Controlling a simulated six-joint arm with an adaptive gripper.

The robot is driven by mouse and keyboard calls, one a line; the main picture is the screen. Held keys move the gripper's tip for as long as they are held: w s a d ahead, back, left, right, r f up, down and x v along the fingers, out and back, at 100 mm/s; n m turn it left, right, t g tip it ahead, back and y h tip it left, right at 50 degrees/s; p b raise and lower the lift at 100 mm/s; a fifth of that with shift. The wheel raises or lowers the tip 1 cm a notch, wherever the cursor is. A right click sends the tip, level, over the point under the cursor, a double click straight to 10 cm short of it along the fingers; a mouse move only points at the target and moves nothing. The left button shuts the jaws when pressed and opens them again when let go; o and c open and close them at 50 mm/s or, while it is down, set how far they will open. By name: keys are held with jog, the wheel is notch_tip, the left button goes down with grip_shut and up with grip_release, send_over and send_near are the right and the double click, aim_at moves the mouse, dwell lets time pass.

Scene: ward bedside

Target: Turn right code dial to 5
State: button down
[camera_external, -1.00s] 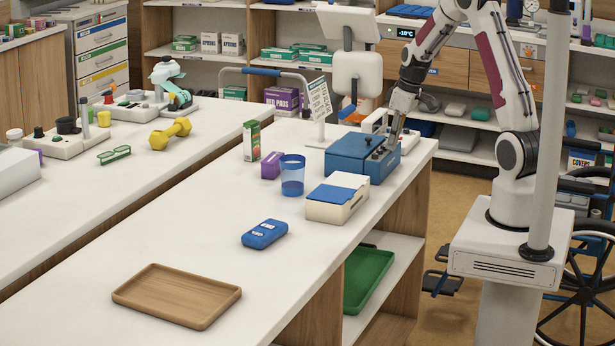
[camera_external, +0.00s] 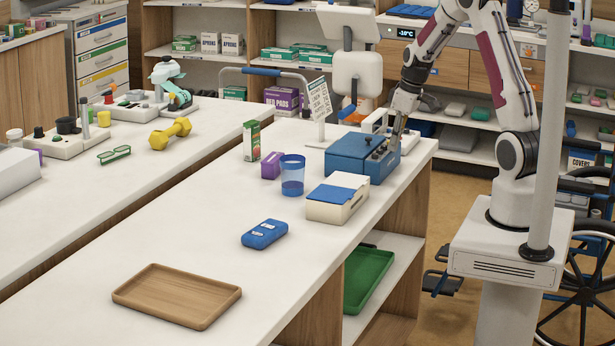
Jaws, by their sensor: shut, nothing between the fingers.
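The blue box (camera_external: 349,158) with the code dials stands near the far right end of the bedside table. Small dark parts (camera_external: 377,153) show on its right-hand side; the dials and their numbers are too small to read. I cannot tell whether the fingertips touch a dial, and the gripper hides part of that side.
A sign stand (camera_external: 319,105) is behind. A blue pouch (camera_external: 264,234) and a wooden tray (camera_external: 177,296) lie nearer the front.

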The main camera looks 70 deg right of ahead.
jog(key=shift+r, duration=0.1)
jog(key=shift+w+v, duration=0.25)
jog(key=shift+v, duration=0.7)
jog(key=shift+w+v, duration=0.2)
jog(key=shift+v, duration=0.75)
jog(key=shift+w+v, duration=0.25)
jog(key=shift+v, duration=0.65)
jog(key=shift+r, duration=0.2)
jog(key=s+a+r+t, duration=0.1)
jog(key=s+a+r, duration=0.3)
jog(key=a, duration=0.5)
jog(key=s+a+r+t, duration=0.1)
jog(key=s+a+r, duration=0.3)
jog(key=s+a, duration=0.5)
jog(key=s+a+r, duration=0.5)
jog(key=s+a, duration=0.1)
jog(key=a, duration=0.4)
jog(key=shift+s+t, duration=0.4)
